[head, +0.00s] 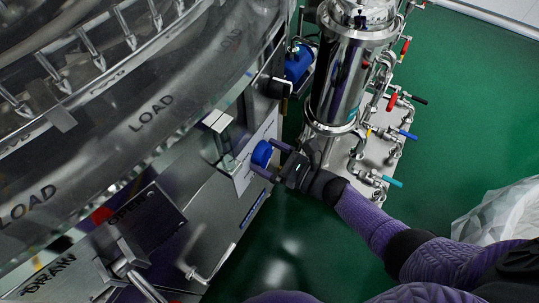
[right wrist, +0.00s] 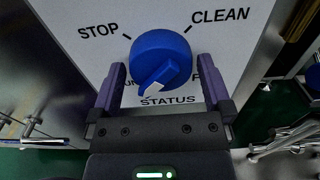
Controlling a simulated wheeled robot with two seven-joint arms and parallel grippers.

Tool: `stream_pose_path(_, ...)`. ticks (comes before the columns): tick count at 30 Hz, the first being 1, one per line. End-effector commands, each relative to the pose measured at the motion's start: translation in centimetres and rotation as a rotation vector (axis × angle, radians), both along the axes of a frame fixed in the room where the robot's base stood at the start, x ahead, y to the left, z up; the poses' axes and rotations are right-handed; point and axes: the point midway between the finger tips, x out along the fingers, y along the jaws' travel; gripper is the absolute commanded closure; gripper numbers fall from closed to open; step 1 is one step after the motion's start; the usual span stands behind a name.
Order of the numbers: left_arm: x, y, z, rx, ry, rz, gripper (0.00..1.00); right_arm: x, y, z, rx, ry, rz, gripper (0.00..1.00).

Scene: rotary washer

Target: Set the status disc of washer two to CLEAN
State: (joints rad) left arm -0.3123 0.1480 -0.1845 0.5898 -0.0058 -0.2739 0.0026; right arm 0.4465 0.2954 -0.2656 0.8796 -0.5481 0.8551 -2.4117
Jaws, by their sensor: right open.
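The status disc is a blue round knob (head: 262,152) on a white plate on the washer's front. In the right wrist view the blue knob (right wrist: 160,55) has a white pointer mark (right wrist: 155,88) facing down and slightly left, towards a partly hidden lower-left label. CLEAN (right wrist: 221,16) is printed at its upper right, STOP (right wrist: 98,31) at its upper left and STATUS below. My right gripper (right wrist: 160,78) is open, its purple fingers on either side of the knob with gaps showing. In the head view the right gripper (head: 273,160) is at the knob. My left gripper is not seen.
The large washer drum (head: 150,110) marked LOAD fills the left. A steel tank (head: 345,75) and pipes with coloured valve handles (head: 392,102) stand close to my right arm. A metal lever (head: 208,272) sticks out below. Green floor (head: 460,110) is open at right.

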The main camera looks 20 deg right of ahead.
Motion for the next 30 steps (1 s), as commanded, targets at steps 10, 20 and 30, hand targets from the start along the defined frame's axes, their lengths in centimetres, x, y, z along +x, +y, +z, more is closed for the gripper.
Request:
stream_pose_path(10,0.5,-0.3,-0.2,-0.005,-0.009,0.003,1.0,-0.1,0.0,0.0,-0.001,0.001,0.0,0.66)
stream_pose_path(20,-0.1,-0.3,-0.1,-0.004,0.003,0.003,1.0,-0.1,0.0,-0.1,0.032,0.027,0.0,0.73)
stream_pose_path(30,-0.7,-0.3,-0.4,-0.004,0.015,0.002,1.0,-0.1,-0.1,-0.3,0.222,0.179,0.0,0.73)
